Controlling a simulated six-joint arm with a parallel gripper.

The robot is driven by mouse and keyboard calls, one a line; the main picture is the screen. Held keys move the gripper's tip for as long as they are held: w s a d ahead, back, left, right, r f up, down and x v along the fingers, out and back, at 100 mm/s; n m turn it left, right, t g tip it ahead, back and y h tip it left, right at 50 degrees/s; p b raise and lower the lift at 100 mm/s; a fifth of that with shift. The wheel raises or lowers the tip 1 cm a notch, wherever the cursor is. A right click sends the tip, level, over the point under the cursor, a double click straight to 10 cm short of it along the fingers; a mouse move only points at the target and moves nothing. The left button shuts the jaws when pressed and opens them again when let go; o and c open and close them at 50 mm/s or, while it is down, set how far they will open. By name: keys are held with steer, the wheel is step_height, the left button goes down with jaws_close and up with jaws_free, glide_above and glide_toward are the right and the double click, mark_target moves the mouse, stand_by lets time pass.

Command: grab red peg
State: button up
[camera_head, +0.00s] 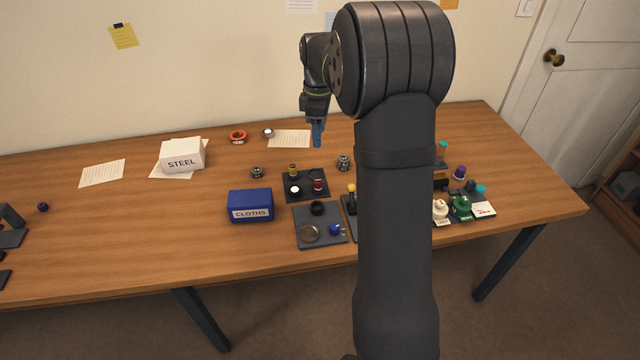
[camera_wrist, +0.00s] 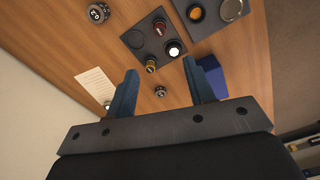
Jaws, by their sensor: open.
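The red peg (camera_head: 318,185) stands on a small dark tray (camera_head: 308,198) in the middle of the table. In the wrist view the red peg (camera_wrist: 160,26) is near the top, ahead of the fingers. A white-topped piece (camera_head: 295,190) and a brass-coloured peg (camera_head: 292,170) share that tray. My gripper (camera_head: 317,143) is in the air, above and behind the tray as the head camera sees it.
A blue CLOTHS box (camera_head: 250,204) stands left of the tray. A second tray (camera_head: 335,240) with a dark ring, a glass disc and a blue piece lies in front. Small metal parts (camera_head: 344,162) stand nearby. My arm hides part of the table's right side. The left-middle table is mostly clear.

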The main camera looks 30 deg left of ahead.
steer(key=m, duration=0.3)
glide_above(319, 180)
steer(key=f, duration=1.1)
steer(key=shift+d+f, duration=0.25)
steer(key=shift+f, duration=0.1)
steer(key=shift+a+f, duration=0.15)
steer(key=shift+f, duration=1.2)
steer(key=shift+a+f, duration=0.1)
steer(key=shift+f, duration=1.2)
jaws_close()
